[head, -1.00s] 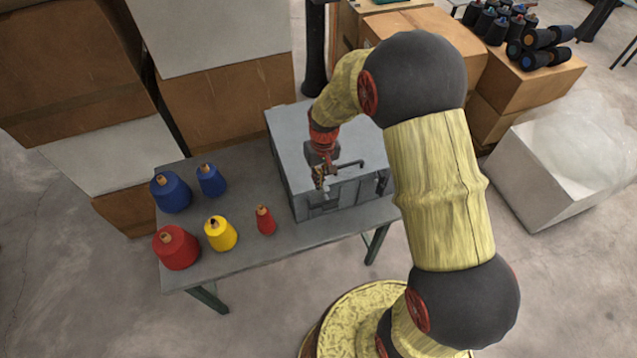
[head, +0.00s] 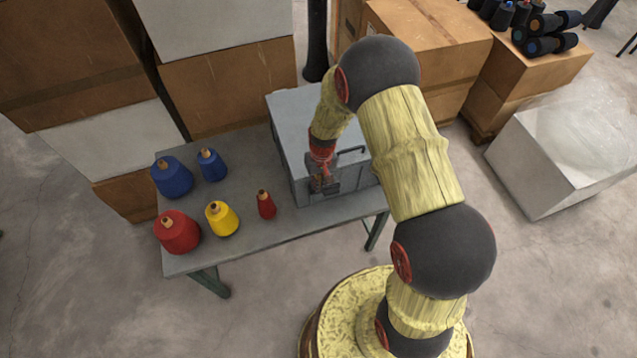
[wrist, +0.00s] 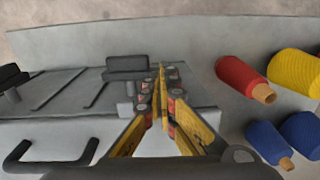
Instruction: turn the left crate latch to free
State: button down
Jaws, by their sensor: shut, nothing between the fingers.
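The grey crate (head: 290,125) stands on the table with a black bar handle (head: 352,151). In the wrist view its face (wrist: 60,95) carries two dark latches. The latch nearer the yarn cones, the left crate latch (wrist: 122,66), has a flat bar lying across the picture on a short grey stem. The other latch (wrist: 12,76) is at the left picture edge. My gripper (wrist: 161,78) is shut and empty, its yellow fingertips just right of the left latch's bar. I cannot tell whether they touch. In the head view my gripper (head: 322,186) is at the crate's front-left and hides that latch.
Red, yellow and blue yarn cones stand on the table left of the crate, the small red one (head: 266,205) closest. Cardboard boxes (head: 230,90) are stacked behind. A white box (head: 560,150) stands at the right. The table's front edge is clear.

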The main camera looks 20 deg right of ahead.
jog(key=shift+a+f+b, duration=0.2)
jog(key=shift+f+b, duration=0.35)
jog(key=shift+f, duration=0.05)
jog(key=shift+s, duration=0.15)
jog(key=shift+r+p, duration=0.4)
jog(key=shift+r, duration=0.15)
notch_tip(320, 180, up, 13)
jog(key=p, duration=0.1)
jog(key=shift+r+p, duration=0.15)
jog(key=shift+p, duration=0.15)
